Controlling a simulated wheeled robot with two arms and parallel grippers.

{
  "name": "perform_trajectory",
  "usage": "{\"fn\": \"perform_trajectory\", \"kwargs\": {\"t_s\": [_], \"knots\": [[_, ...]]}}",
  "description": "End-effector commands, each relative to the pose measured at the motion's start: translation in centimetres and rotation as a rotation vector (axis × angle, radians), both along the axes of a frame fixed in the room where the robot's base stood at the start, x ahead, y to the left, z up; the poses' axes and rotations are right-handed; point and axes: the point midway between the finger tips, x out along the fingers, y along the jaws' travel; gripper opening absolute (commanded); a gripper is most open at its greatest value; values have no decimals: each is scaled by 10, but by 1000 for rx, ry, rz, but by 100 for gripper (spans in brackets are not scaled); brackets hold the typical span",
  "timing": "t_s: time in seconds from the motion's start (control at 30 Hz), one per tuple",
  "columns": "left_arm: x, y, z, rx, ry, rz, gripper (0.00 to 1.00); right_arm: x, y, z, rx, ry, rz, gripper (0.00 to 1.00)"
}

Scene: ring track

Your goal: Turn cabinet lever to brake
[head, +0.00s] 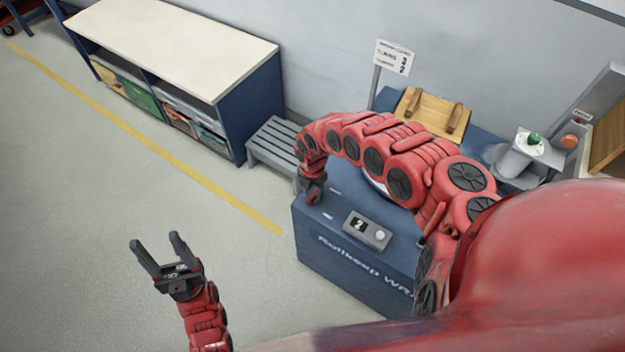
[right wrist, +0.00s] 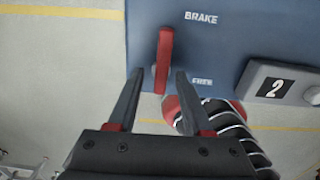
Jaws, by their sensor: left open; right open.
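The blue cabinet (head: 325,258) stands right of centre in the head view, with two small white labels on its top. In the right wrist view, the cabinet (right wrist: 255,35) carries a red lever (right wrist: 165,50) beside the labels BRAKE (right wrist: 201,17) and FREE (right wrist: 202,82). The lever lies along the picture's vertical and its lower end shows between my open right fingers. I cannot tell whether they touch it. My right gripper (head: 312,192) is at the cabinet's left edge in the head view and hides the lever there. My left gripper (head: 157,241) is open and empty over the floor.
A box with a "2" display and a knob (head: 367,231) sits on the cabinet. A grey slatted bench (head: 272,141), a white-topped shelf unit (head: 170,45), a sign (head: 393,57) and a wooden board (head: 432,112) stand behind. The floor left of the cabinet is clear.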

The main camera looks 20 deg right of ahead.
Motion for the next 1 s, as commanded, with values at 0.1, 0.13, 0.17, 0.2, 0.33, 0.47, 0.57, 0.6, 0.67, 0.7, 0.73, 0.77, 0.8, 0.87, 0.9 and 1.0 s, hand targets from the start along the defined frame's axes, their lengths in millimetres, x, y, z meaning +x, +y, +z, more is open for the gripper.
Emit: {"fn": "perform_trajectory", "kwargs": {"t_s": [0.1, 0.13, 0.17, 0.2, 0.33, 0.47, 0.57, 0.6, 0.67, 0.7, 0.73, 0.77, 0.8, 0.87, 0.9, 1.0], "knots": [[0, 0, 3, 0, 0, 0, 59, 1, -2, 17, -2, -2, 0, 50], [0, 0, 4, 0, 0, 0, 59, 0, -3, 22, -4, -1, -1, 50], [0, 0, 4, 0, 0, 0, 59, 0, -5, 28, -7, -1, -2, 50], [0, 0, 7, 0, 0, 0, 59, 1, -4, 39, -7, -3, -1, 50], [0, 0, 12, 0, 0, 0, 59, 1, -5, 70, -7, -3, -3, 50], [0, 0, 29, 0, 0, 0, 59, 1, -3, 108, -7, -3, 1, 50], [0, 0, 47, 0, 0, 0, 59, -1, -2, 134, -5, 2, 0, 50], [0, 0, 53, 0, 0, 0, 59, -1, -2, 141, -6, 3, 0, 50], [0, 0, 60, 0, 0, 0, 59, 0, -2, 152, -6, 0, -1, 50], [0, 0, 64, 0, 0, 0, 59, 0, -2, 157, -6, 1, 0, 50], [0, 0, 67, 0, 0, 0, 59, 0, -2, 160, -4, 2, -1, 50], [0, 0, 69, 0, 0, 0, 59, -1, -1, 162, -4, 2, 0, 50], [0, 0, 70, 0, 0, 0, 59, -1, -1, 165, -3, 2, 1, 50], [0, 0, 72, 0, 0, 0, 59, -1, -1, 167, -3, 3, 0, 50], [0, 0, 73, 0, 0, 0, 59, -1, -1, 168, -3, 3, -1, 50], [0, 0, 73, 0, 0, 0, 59, -1, -1, 169, -2, 2, -1, 50]]}}
